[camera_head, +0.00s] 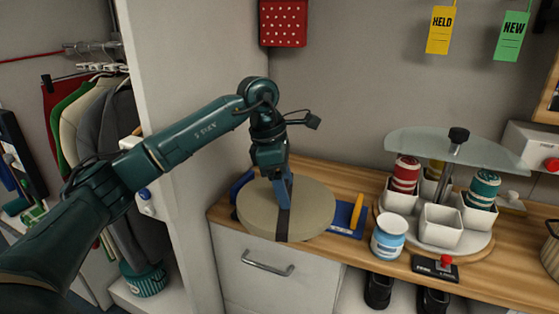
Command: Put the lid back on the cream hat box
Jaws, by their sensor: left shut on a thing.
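A round cream lid (312,205) with a dark band across it is at the left end of the wooden counter, above the drawer. My left gripper (283,203) points down onto its middle and is shut on it. I cannot tell whether the lid rests on the counter or is held just above it. No separate cream hat box can be made out; what is under the lid is hidden. My right gripper is not in view.
A blue tray with a yellow-handled tool (356,212) lies right of the lid. Farther right are a white-and-blue jar (388,237) and a carousel (440,232) with thread spools under a glass top. A wall panel (178,130) stands left, beside hanging clothes and a teal round box (145,281).

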